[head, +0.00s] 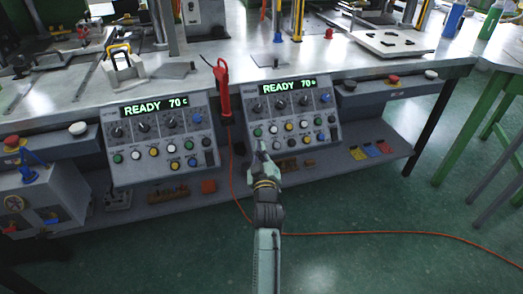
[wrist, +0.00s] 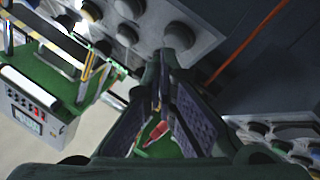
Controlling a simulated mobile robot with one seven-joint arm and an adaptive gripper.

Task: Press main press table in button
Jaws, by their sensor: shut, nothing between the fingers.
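Two grey control panels hang on the front of the bench. The right panel (head: 320,92) reads "READY 70" and has a row of dark knobs above rows of coloured buttons. My gripper (head: 262,148) is shut and empty at the lower left of this panel, just below a green button (head: 258,132). In the wrist view my gripper (wrist: 166,62) has its fingertips near round dark buttons or knobs on a grey panel (wrist: 205,42). I cannot tell whether it touches one. The button labels are too small to read, so the table-in button cannot be singled out.
The left panel (head: 165,112) also reads "READY 70". A red tool (head: 222,88) hangs between the panels, with an orange cable running to the floor. A lower shelf (head: 350,178) holds coloured blocks. A green-legged table (head: 503,62) stands at right. The floor in front is mostly clear.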

